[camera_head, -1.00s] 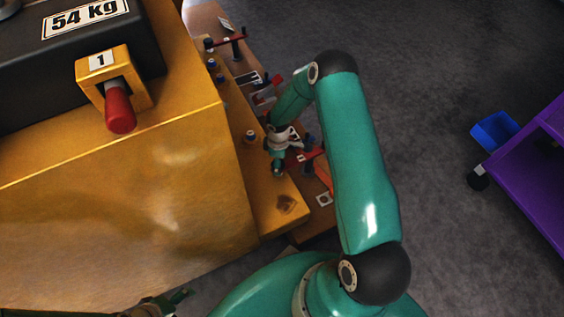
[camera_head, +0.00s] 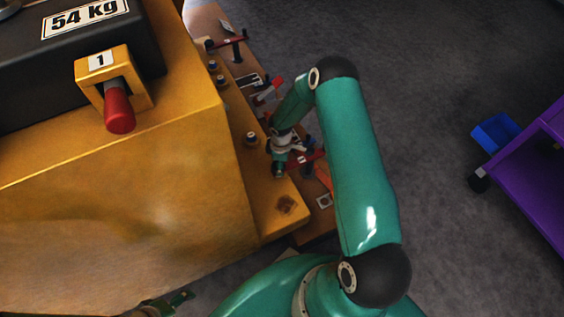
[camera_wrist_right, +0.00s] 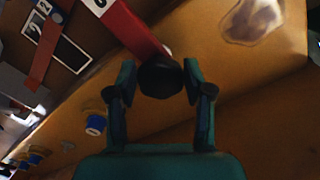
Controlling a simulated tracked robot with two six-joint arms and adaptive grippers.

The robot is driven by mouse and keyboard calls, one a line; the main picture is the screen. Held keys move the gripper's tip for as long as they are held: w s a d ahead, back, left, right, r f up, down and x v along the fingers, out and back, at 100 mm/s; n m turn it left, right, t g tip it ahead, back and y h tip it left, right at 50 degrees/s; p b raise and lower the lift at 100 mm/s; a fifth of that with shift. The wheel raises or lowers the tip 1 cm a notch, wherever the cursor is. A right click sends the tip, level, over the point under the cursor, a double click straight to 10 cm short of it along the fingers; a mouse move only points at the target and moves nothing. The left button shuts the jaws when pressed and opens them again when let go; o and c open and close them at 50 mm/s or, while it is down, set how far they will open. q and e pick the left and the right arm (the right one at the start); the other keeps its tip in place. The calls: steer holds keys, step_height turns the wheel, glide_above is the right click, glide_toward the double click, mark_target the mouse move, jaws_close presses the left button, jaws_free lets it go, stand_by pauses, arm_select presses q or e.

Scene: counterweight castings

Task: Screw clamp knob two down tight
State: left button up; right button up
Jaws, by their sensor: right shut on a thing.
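In the right wrist view a round black knob (camera_wrist_right: 160,77) sits at the end of a red bar (camera_wrist_right: 130,25). A white label at the bar's upper end is cut off, so I cannot read its number. My right gripper (camera_wrist_right: 161,82) has a finger on each side of the knob and is shut on it. In the head view the red bar (camera_head: 308,159) shows beside my right gripper (camera_head: 279,168), low over the yellow ledge (camera_head: 265,200); the arm hides the knob there. My left gripper (camera_head: 172,303) shows only partly at the bottom edge, and its jaws are unclear.
A yellow block with a red handle (camera_head: 118,108) labelled 1 and a dark 54 kg casting (camera_head: 70,60) fill the left. Blue-topped studs (camera_head: 251,139) line the ledge. Another red clamp bar (camera_head: 228,40) stands farther back. A purple cart (camera_head: 530,150) is at right.

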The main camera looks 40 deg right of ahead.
steer(key=shift+w+a, duration=0.15)
steer(key=shift+a, duration=0.4)
steer(key=shift+d, duration=0.1)
stand_by(0.8)
steer(key=o, duration=1.2)
steer(key=shift+c, duration=0.2)
steer(key=shift+d+r, duration=0.1)
steer(key=shift+r, duration=0.5)
step_height(320, 180, up, 11)
steer(key=shift+f, duration=0.15)
